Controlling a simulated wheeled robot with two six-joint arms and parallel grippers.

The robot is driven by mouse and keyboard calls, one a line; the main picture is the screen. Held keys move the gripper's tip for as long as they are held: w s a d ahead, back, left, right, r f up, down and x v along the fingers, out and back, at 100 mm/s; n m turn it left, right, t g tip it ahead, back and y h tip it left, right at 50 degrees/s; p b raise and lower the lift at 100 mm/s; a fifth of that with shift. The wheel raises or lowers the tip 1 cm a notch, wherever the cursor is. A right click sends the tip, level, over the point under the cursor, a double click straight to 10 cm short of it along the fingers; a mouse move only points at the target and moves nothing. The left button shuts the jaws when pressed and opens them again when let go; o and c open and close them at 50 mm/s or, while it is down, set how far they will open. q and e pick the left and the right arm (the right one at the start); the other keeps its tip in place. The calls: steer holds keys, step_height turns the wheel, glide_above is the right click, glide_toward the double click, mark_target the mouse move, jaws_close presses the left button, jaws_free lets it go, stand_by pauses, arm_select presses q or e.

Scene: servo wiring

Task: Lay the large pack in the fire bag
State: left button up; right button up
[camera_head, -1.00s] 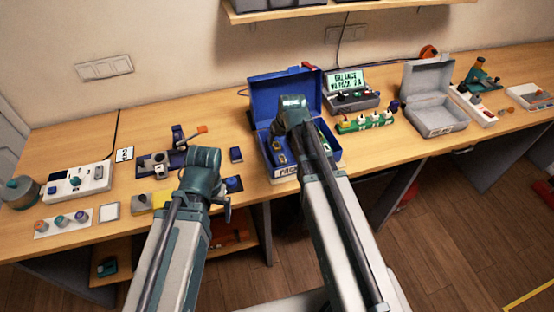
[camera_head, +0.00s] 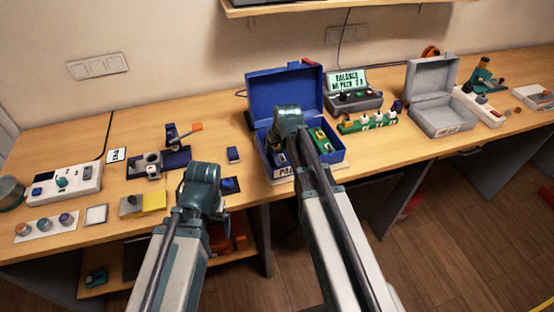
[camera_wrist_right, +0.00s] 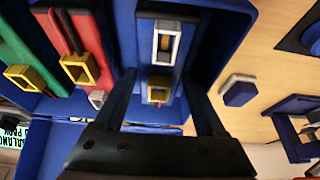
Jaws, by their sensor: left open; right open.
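An open blue case (camera_head: 334,157) stands mid-bench and holds packs. In the right wrist view a green pack (camera_wrist_right: 33,45), a red pack (camera_wrist_right: 75,40) and a blue pack (camera_wrist_right: 163,62) with yellow connectors lie inside. I cannot tell for sure which is the large one. My right gripper (camera_wrist_right: 158,78) is open, its fingers on either side of the blue pack's end; contact is not clear. In the head view my right wrist hides part of the case. My left gripper (camera_head: 225,208) is open and empty near the bench's front edge. An open grey case (camera_head: 442,121), possibly the fire bag, looks empty.
A charger with a lit display (camera_head: 350,80) and a green strip of connectors (camera_head: 366,123) stand between the cases. A small blue block (camera_head: 233,154) and a dark blue fixture (camera_head: 172,160) lie left of the blue case. Bench space before the grey case is narrow.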

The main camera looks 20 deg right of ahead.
mark_target(277, 147)
steer(key=shift+f, duration=0.1)
jaws_close()
stand_by(0.3)
steer(key=shift+w, duration=0.1)
step_height(277, 147, up, 10)
steer(key=p, duration=1)
